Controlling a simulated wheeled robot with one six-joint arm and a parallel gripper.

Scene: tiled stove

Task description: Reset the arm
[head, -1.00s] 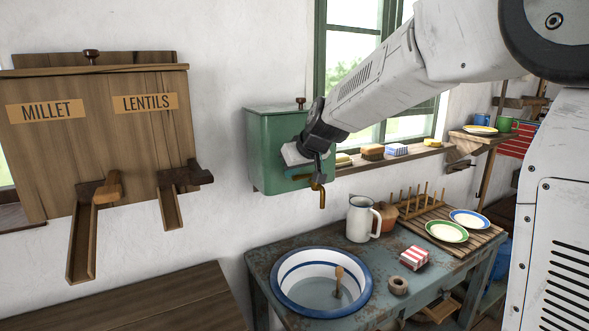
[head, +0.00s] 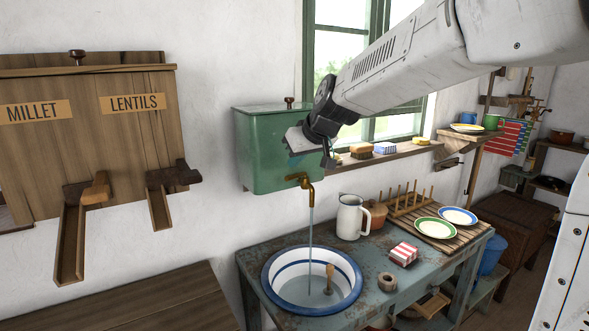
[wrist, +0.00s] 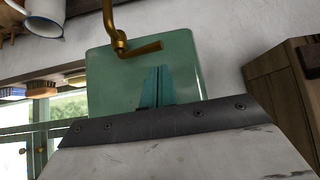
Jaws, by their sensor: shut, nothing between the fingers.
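My gripper (head: 329,160) is shut and empty in front of the right side of the green water tank (head: 270,150) on the wall. In the wrist view its closed fingers (wrist: 155,85) show against the tank's face, apart from the brass tap (wrist: 117,28). The tap (head: 306,187) is at the tank's lower front, with its handle (head: 296,177) pointing left. A thin stream of water (head: 311,235) runs from its spout into the blue-rimmed white basin (head: 270,290). A wooden-handled utensil (head: 329,275) stands in the basin.
Wooden dispensers (head: 85,130) hang at left. A window ledge (head: 390,155) with small items lies behind the arm.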

